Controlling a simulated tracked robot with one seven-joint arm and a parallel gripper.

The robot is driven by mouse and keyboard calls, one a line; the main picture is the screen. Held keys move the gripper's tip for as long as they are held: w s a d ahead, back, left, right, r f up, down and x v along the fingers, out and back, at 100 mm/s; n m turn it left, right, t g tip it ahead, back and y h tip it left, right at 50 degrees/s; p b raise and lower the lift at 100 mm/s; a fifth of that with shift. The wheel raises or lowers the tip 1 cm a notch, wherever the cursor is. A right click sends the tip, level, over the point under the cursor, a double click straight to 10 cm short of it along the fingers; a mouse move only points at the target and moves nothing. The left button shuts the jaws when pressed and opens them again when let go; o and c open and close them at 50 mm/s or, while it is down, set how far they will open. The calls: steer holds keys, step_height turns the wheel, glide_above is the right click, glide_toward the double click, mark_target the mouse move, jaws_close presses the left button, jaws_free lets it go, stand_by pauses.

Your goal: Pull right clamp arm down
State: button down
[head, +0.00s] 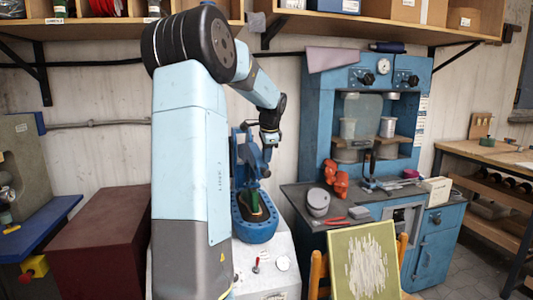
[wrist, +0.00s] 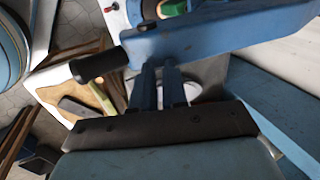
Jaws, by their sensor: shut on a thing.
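The blue press (head: 255,230) stands on a white cabinet in the head view, with a green and brown sandal piece (head: 253,201) on its bed. A blue clamp arm (head: 250,157) stands raised above it, partly hidden by my gripper. In the wrist view the right clamp arm (wrist: 225,28) crosses the top as a blue bar, with a black handle (wrist: 98,65) at its left end. My gripper (head: 269,148) is at the upper part of the press. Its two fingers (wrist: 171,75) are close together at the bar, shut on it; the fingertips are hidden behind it.
A larger blue machine (head: 318,110) stands behind to the right, with a red clamp-like object (head: 337,180) on its table. A board with pale strokes (head: 363,262) stands in front. A dark red cabinet (head: 105,245) is at left.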

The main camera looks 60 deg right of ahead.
steer(key=shift+a+f, duration=0.15)
steer(key=shift+f, duration=0.7)
steer(key=shift+s+r, duration=0.1)
steer(key=shift+r, duration=0.35)
steer(key=v, duration=1.4)
steer(key=shift+s+a, duration=0.25)
steer(key=x, duration=1.3)
steer(key=shift+w+d+r, duration=0.1)
steer(key=shift+w+d, duration=0.25)
